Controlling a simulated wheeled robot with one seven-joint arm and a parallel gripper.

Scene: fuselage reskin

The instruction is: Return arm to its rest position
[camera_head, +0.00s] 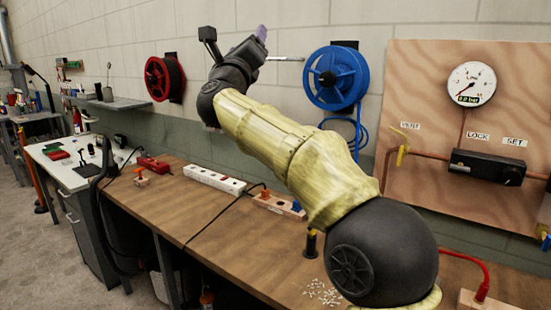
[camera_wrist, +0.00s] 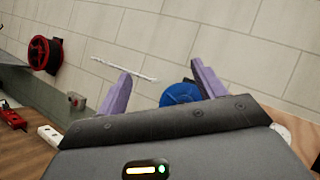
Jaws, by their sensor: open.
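My arm reaches up and to the left across the head view, above the workbench (camera_head: 225,228). My gripper (camera_head: 262,33) is at its upper end, in front of the block wall and to the left of the blue hose reel (camera_head: 336,78). In the wrist view my gripper (camera_wrist: 160,88) shows two purple fingers spread wide apart with nothing between them. The blue reel (camera_wrist: 180,94) shows behind the gap, at a distance. My arm hides part of the bench and wall.
A red reel (camera_head: 165,78) hangs on the wall. A white power strip (camera_head: 214,180), a wooden block (camera_head: 277,203) and small white pieces (camera_head: 322,292) lie on the bench. A plywood panel (camera_head: 420,80) with a gauge (camera_head: 471,84) stands at right. The air around my gripper looks free.

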